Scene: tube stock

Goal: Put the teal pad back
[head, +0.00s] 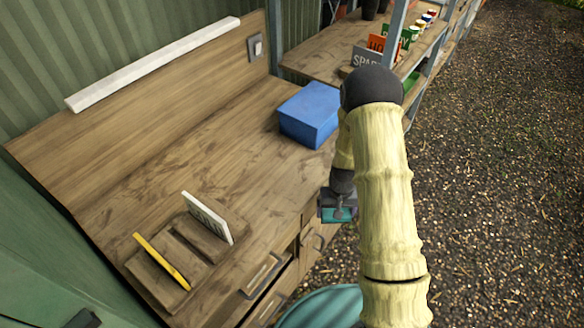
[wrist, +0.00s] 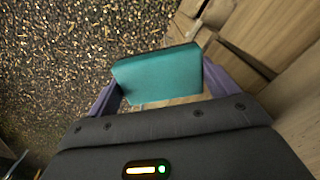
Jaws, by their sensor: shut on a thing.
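The teal pad (wrist: 158,75) is a flat rectangular block held between the two purple fingers of my gripper (wrist: 160,88) in the wrist view. In the head view, my gripper (head: 338,207) is beside the front edge of the workbench, out over the drawers and gravel. A sliver of the teal pad (head: 341,214) shows under it there. My arm hides part of the view around it.
The wooden workbench (head: 180,150) carries a slotted wooden block (head: 200,245) with a white plate (head: 208,218) and a yellow plate (head: 162,261) upright in it. A blue box (head: 310,113) stands further back. Drawer handles (head: 262,275) stick out in front. A teal round thing (head: 322,308) is below.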

